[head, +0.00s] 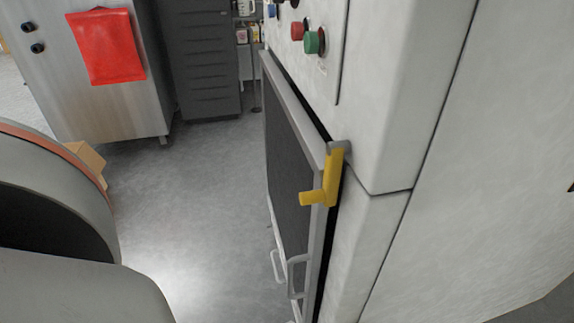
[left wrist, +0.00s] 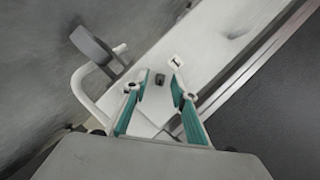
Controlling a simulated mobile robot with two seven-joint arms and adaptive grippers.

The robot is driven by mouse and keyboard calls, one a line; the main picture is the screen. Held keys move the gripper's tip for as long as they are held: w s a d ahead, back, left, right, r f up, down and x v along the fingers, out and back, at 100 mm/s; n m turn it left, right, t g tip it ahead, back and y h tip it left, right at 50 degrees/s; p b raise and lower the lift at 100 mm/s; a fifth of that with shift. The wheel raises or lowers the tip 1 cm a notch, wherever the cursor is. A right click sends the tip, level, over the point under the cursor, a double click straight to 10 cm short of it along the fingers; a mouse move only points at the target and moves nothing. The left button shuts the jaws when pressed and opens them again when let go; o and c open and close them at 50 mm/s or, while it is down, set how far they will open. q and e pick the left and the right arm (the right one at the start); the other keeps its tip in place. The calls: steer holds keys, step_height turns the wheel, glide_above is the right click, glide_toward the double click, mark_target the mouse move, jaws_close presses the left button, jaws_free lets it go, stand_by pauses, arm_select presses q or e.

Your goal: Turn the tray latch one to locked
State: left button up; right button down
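The yellow tray latch (head: 331,181) is on the side edge of the white machine in the head view. The yellow latch does not show in the left wrist view. My left gripper's fingers are not visible in the head view, and my right gripper is in neither view.
The grey-framed dark panel (head: 288,150) has light handles (head: 291,272) low down. Red and green buttons (head: 314,40) sit above it. Open floor (head: 190,190) lies left of the machine.

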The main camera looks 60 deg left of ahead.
arm_select(q)
jaws_close()
steer(key=shift+r+n, duration=0.1)
steer(key=shift+n, duration=0.2)
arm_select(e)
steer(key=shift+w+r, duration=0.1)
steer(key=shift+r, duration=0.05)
arm_select(q)
steer(key=shift+a+n+g+h+p, duration=0.25)
steer(key=shift+n+g+h, duration=0.65)
steer(key=shift+n, duration=0.85)
steer(key=shift+a+n+g+h+p, duration=0.15)
steer(key=shift+n+g+h, duration=0.45)
steer(key=shift+n+h, duration=0.85)
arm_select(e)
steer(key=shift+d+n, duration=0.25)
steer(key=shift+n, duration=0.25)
arm_select(q)
steer(key=shift+w+n, duration=0.1)
steer(key=shift+n, duration=0.3)
jaws_free()
steer(key=shift+y, duration=0.25)
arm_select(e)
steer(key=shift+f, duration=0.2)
